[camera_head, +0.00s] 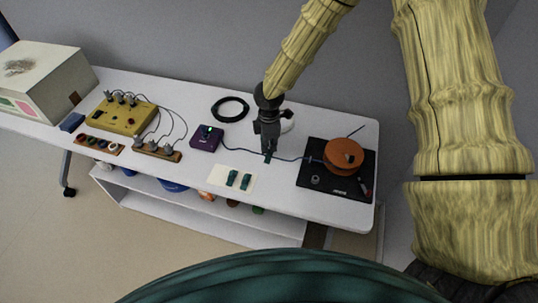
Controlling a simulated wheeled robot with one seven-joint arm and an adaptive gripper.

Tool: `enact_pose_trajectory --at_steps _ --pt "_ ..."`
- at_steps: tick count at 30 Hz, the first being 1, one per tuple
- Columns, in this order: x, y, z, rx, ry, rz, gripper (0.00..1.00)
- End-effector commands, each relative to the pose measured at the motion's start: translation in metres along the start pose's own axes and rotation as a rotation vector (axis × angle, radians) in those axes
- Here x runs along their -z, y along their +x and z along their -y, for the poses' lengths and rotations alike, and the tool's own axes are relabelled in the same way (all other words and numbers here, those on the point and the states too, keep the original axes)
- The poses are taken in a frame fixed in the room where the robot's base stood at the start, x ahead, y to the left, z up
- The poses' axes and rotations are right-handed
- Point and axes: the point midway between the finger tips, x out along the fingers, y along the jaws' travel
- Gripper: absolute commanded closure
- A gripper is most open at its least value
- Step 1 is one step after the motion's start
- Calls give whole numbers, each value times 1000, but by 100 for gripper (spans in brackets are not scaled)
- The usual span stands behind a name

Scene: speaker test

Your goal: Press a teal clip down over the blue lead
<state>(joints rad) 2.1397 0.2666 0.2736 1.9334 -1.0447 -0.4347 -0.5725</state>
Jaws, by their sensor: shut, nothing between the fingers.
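My gripper (268,151) points down at the white table, shut and with nothing held between its fingers. The blue lead (243,150) runs along the table from the purple box (207,138) to the black board (334,190) at the right. A small teal clip (268,158) shows at the lead directly under my fingertips. Whether it is pressed fully down is too small to tell. Two more teal clips, a left one (232,178) and a right one (246,181), lie on a cream card (217,175) in front of the lead.
An orange round thing (343,152) sits on the black board. A coiled black cable (231,109) lies behind the lead. A yellow box (121,115) with wires, wooden strips and a large pale box (42,80) fill the left. The white table (284,203) is bare near its front edge.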

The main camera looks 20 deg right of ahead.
Motion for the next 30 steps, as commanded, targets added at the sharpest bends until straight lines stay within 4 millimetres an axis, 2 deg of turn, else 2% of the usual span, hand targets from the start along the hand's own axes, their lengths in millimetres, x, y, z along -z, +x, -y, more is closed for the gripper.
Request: enact_pose_trajectory --at_steps 15,26,30 --pt "0 6 0 0 0 0 100" --pt "0 5 0 1 0 0 100" --pt "0 -1 0 0 0 0 100"
